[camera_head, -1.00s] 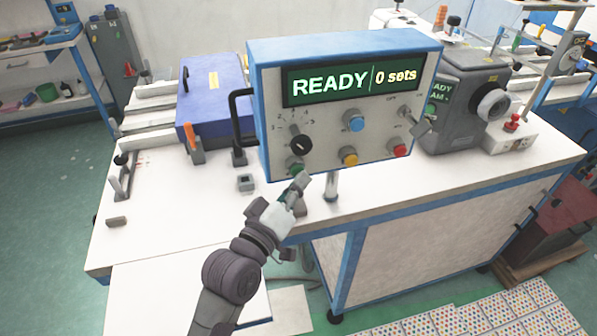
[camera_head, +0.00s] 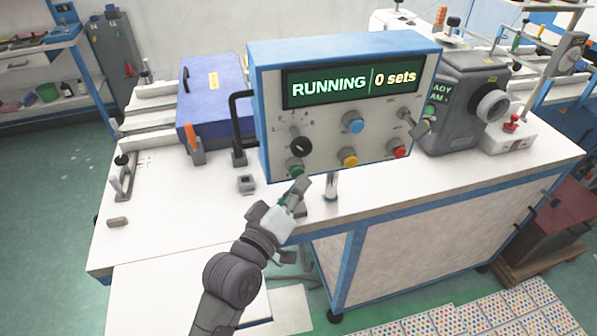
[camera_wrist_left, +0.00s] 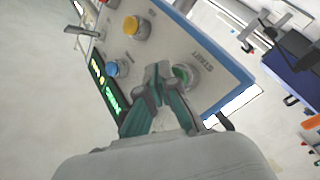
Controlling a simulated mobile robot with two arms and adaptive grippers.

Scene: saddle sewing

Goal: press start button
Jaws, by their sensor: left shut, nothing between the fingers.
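The control box (camera_head: 258,108) stands over the white table, and its display (camera_head: 345,83) reads "RUNNING | 0 sets". The green start button (camera_head: 295,168) is at the lower left of its face. In the left wrist view the green button (camera_wrist_left: 182,74) shows beside the word START, partly hidden by a fingertip. My left gripper (camera_head: 301,187) is shut and empty, just below and in front of the green button. In the left wrist view its fingertips (camera_wrist_left: 156,76) are together beside the button; I cannot tell whether they touch it. My right gripper is not in view.
A black knob (camera_head: 301,146), a blue button (camera_head: 354,121), a yellow button (camera_head: 349,158) and a red button (camera_head: 398,151) share the panel. A blue box (camera_head: 212,95) and a grey machine (camera_head: 462,105) flank it. The table's left front is mostly clear.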

